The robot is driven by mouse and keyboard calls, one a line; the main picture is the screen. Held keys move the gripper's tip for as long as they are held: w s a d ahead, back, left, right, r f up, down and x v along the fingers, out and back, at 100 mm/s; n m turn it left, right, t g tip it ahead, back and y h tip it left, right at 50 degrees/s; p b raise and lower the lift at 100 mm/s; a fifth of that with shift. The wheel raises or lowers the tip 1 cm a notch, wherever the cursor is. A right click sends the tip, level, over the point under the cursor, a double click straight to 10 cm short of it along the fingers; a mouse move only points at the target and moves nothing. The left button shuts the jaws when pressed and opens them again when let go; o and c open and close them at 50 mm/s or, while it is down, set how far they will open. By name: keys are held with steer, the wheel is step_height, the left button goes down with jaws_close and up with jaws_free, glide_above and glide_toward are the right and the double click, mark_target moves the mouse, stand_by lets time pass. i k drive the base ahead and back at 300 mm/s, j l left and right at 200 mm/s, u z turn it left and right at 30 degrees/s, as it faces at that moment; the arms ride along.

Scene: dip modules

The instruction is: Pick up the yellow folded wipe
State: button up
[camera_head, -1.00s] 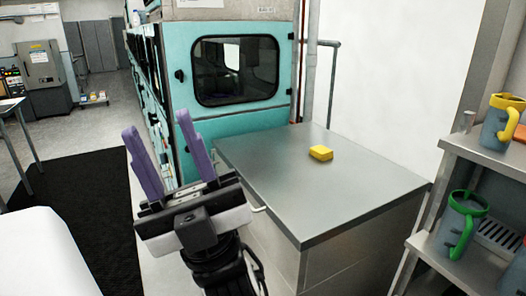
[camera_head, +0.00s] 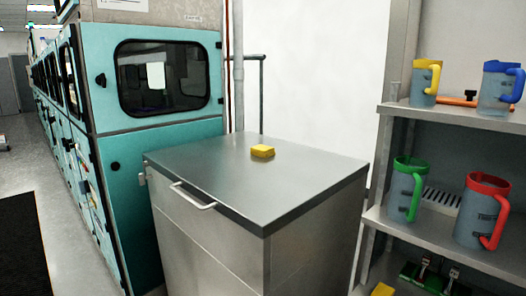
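The yellow folded wipe (camera_head: 262,151) is a small yellow block lying flat on the grey metal top of a cabinet (camera_head: 210,170), near the middle of its far part. Nothing touches it and it is fully visible. My gripper is not in the current view, so its state and its distance from the wipe do not show.
A teal machine with a dark window (camera_head: 160,80) stands behind and left of the cabinet. The cabinet has a front handle (camera_head: 193,198). At right, a metal shelf (camera_head: 440,235) holds jugs with coloured handles. Floor is free at left.

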mark_target(264, 151)
steer(key=i+j+u, duration=0.1)
steer(key=i+j, duration=1.25)
steer(key=i, duration=0.65)
